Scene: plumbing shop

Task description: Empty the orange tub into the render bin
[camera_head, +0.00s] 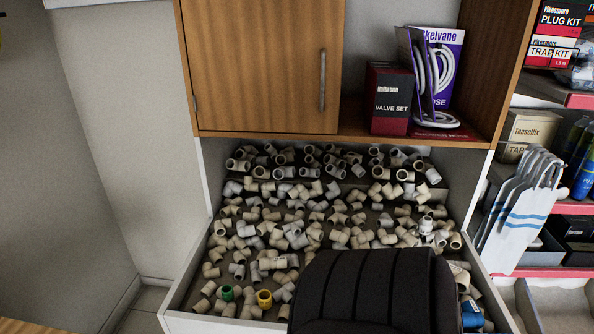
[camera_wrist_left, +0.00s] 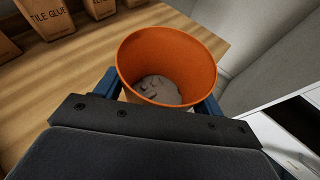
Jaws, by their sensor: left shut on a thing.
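The orange tub (camera_wrist_left: 190,50) shows in the left wrist view, its open top facing the camera. Grey-brown material with small lumps (camera_wrist_left: 160,90) lies in its bottom. My left gripper (camera_wrist_left: 155,97) has its blue fingers on either side of the tub and is shut on it; the tub's far side hides the fingertips. The tub is over or on a wooden surface; I cannot tell whether it touches. I cannot make out the render bin in either view. My right gripper is not in view.
Boxes marked tile glue (camera_wrist_left: 45,15) stand on the wooden top (camera_wrist_left: 50,85). In the head view, a wide drawer of pale pipe fittings (camera_head: 300,215) lies below a wooden cabinet (camera_head: 260,65). Shelves with boxes (camera_head: 530,130) stand at right. A dark ribbed shape covers the bottom middle.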

